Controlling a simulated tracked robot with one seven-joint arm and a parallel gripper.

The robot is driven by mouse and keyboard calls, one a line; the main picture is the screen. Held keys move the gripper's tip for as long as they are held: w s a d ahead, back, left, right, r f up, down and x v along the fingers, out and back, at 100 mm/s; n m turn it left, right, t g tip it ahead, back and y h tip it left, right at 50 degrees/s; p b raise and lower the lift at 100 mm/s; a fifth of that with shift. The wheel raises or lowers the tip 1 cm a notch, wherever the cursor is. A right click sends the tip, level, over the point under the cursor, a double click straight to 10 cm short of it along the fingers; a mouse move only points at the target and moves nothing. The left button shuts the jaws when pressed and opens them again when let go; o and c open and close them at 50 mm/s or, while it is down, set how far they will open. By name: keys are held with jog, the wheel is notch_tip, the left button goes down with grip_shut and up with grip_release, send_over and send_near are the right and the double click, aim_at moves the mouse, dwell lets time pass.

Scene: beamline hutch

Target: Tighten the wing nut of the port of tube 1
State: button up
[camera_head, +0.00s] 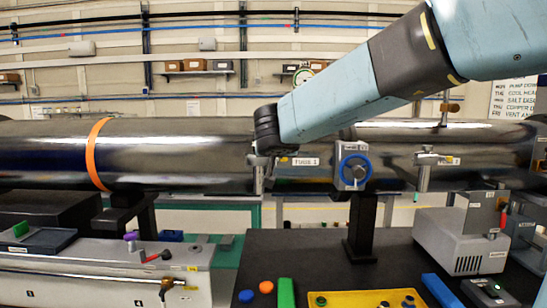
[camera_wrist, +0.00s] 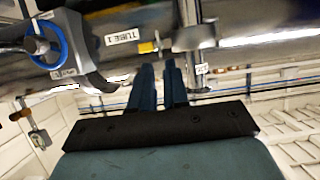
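Tube 1 is a shiny steel pipe with a "TUBE 1" label (camera_head: 306,162), which also shows in the wrist view (camera_wrist: 122,36). Its port (camera_head: 259,178) is just left of the label and mostly hidden by my gripper (camera_head: 262,158). In the wrist view the grey metal port fitting (camera_wrist: 194,40) stands just beyond my fingertips, beside a small yellow tag (camera_wrist: 148,47). My gripper (camera_wrist: 158,66) has its two blue fingers a little apart, with a narrow gap and nothing seen held between them. I cannot make out the wing nut or whether a finger touches it.
A blue handwheel valve (camera_head: 354,167) sits right of the label, and it shows in the wrist view (camera_wrist: 45,42). Another port fitting (camera_head: 427,160) is farther right. An orange band (camera_head: 96,155) rings the pipe at left. Below are a grey instrument box (camera_head: 462,240) and a yellow tray (camera_head: 345,299).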

jog(key=shift+x, duration=2.75)
jog(key=shift+d, duration=0.1)
grip_shut()
